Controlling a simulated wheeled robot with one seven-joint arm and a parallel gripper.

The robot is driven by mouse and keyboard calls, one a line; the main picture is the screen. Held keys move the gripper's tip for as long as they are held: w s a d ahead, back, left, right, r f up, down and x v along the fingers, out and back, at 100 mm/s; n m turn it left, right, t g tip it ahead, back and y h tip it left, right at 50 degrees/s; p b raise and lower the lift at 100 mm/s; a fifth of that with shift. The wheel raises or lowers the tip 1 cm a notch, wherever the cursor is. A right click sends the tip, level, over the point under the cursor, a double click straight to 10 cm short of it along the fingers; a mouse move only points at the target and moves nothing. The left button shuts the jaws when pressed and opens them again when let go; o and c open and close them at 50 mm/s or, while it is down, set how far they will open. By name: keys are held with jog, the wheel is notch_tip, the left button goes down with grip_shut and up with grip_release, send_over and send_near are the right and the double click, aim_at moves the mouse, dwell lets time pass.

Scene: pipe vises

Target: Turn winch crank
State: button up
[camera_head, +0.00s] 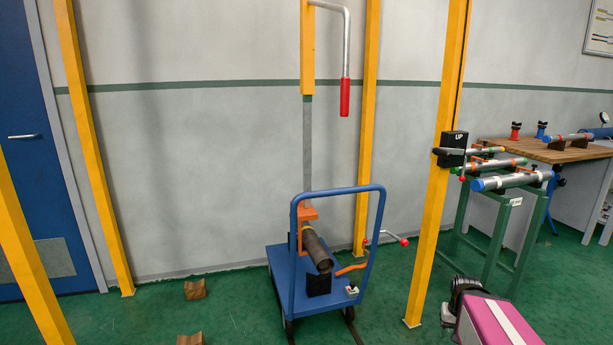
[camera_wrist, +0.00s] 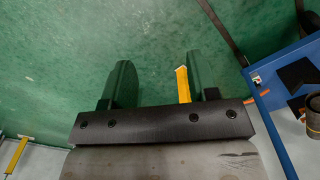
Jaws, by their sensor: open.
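A bent grey crank with a red grip (camera_head: 345,97) hangs from the top of a yellow upright (camera_head: 307,50) in the head view. A lower crank with a red end (camera_head: 403,241) shows behind the blue cart. A black box marked UP (camera_head: 453,141) is on the right yellow post, with a thin lever and red knob (camera_head: 462,178) below it. I cannot tell which one is the winch crank. My gripper (camera_wrist: 158,57) is open and empty over the green floor in the wrist view, apart from any crank.
The blue cart (camera_head: 377,215) carries a dark pipe (camera_head: 318,250); the cart also shows at right in the wrist view (camera_wrist: 285,75). Yellow posts (camera_head: 95,165) stand around it. A green rack with pipes (camera_head: 512,182) and a wooden table (camera_head: 555,152) stand right. Wooden blocks (camera_head: 195,289) lie on the floor.

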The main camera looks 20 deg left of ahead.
jog(key=shift+o, duration=0.2)
dwell(0.3)
jog(key=w+r+n+t+h, duration=0.2)
jog(key=w+r+n+h, duration=0.3)
jog(key=w, duration=0.6)
jog(key=n+t+h, duration=0.2)
jog(key=t+h, duration=0.7)
jog(key=h, duration=0.1)
send_near(438, 154)
jog(key=x, duration=1.1)
jog(key=shift+d+r, duration=0.15)
jog(key=shift+d, duration=0.1)
grip_shut()
